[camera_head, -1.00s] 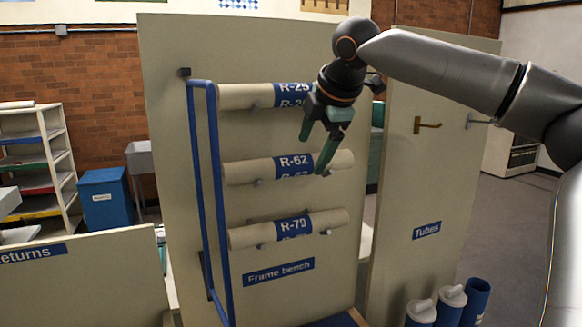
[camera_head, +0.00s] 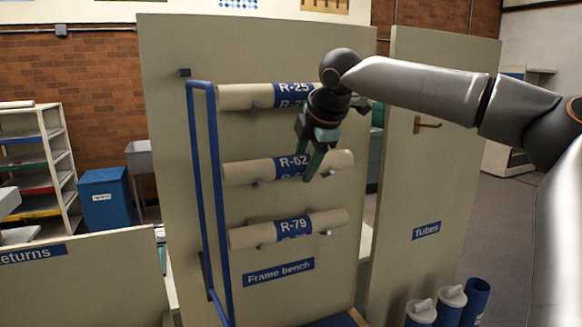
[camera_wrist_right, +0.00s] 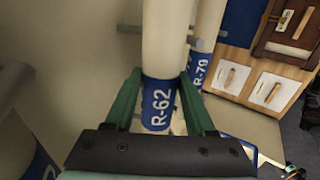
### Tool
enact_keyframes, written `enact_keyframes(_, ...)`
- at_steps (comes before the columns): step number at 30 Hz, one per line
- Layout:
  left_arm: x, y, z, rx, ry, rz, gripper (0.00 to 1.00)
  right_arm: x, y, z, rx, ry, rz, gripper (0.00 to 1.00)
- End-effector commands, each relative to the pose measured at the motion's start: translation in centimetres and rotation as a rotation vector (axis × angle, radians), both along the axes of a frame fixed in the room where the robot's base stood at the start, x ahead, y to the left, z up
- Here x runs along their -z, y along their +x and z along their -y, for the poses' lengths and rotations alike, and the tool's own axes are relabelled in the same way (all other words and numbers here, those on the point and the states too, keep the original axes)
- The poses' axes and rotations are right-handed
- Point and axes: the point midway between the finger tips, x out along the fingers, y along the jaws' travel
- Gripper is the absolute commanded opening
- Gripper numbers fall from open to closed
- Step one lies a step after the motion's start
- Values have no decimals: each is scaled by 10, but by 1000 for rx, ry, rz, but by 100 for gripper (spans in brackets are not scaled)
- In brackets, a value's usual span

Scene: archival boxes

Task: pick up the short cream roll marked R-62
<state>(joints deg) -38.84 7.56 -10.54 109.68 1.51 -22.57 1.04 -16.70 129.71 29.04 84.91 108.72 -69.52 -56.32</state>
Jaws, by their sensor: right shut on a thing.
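The cream roll marked R-62 (camera_head: 248,172) lies level on the middle pegs of the upright panel, its blue label partly covered by my gripper. In the right wrist view the R-62 roll (camera_wrist_right: 163,40) runs between the two green fingers, its label close to the palm. My right gripper (camera_head: 313,170) is shut on this roll around the label, right of the roll's middle. The same gripper shows in the right wrist view (camera_wrist_right: 160,88), one finger on each side of the roll. My left gripper is not in view.
Roll R-25 (camera_head: 245,97) lies above and roll R-79 (camera_head: 258,236) below on the same panel. A blue rail frame (camera_head: 222,200) stands at the rolls' left ends. A second panel labelled Tubes (camera_head: 427,231) stands at right, with blue tubes (camera_head: 477,300) before it.

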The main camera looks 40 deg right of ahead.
Motion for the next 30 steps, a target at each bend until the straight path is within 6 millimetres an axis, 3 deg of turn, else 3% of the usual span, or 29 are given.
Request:
enact_keyframes(2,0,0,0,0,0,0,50,0,0,0,0,0,-1,38)
enact_keyframes(12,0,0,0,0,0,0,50,0,0,0,0,1,-2,0)
enact_keyframes(23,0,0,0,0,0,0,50,-2,-2,-1,-1,1,0,0)
enact_keyframes(30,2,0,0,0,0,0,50,-19,-18,-6,-2,0,4,0)
